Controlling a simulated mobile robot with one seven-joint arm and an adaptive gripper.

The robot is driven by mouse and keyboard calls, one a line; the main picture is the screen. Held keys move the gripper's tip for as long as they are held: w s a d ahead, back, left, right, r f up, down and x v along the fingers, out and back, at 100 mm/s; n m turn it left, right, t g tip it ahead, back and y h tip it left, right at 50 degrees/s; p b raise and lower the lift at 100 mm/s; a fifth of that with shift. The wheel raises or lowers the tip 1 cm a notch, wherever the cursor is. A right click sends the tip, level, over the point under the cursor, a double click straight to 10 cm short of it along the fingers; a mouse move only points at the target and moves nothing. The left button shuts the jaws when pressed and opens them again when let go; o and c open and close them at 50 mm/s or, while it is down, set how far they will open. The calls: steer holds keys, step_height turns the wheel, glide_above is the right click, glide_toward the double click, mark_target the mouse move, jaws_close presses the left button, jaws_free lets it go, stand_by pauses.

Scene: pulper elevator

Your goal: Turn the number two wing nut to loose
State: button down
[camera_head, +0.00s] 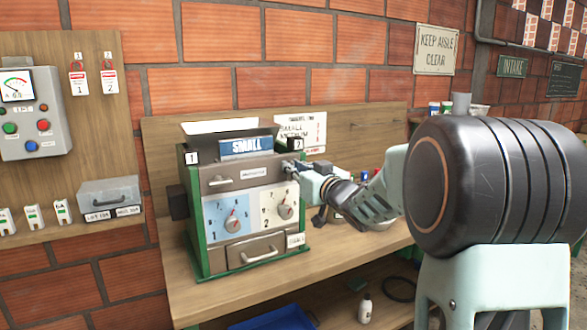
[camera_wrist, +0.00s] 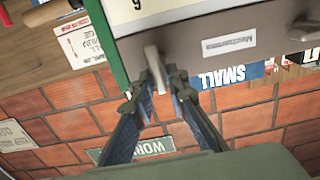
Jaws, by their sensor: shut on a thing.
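The small green-framed machine (camera_head: 240,205) stands on the wooden bench. The number 2 label (camera_head: 298,144) is at its top right corner and the number 1 label (camera_head: 192,158) at its top left. My gripper (camera_head: 291,168) reaches in from the right to the upper right corner of the front, just below the 2 label. In the wrist view, a grey wing nut (camera_wrist: 153,58) projects between the two fingertips of my gripper (camera_wrist: 158,85), which are closed on it. The fingers hide the nut in the head view, and its exact angle is hard to tell.
A white bottle (camera_head: 365,307) stands below the bench.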

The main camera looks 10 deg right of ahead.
steer(key=shift+f+n+b, duration=0.1)
steer(key=shift+n+b, duration=0.2)
steer(key=n+b, duration=0.3)
steer(key=n, duration=0.1)
steer(key=a+n+b, duration=0.1)
steer(key=n+b, duration=0.2)
steer(key=n, duration=0.1)
steer(key=f+n+b, duration=0.1)
steer(key=n+b, duration=0.3)
steer(key=shift+s+a+f+n, duration=0.1)
steer(key=shift+s+a+n, duration=0.1)
steer(key=shift+n, duration=0.2)
steer(key=n+b, duration=0.3)
steer(key=n, duration=0.1)
steer(key=shift+f, duration=0.1)
steer(key=shift+n, duration=0.3)
steer(key=c, duration=1.9)
jaws_free()
steer(key=shift+s, duration=0.1)
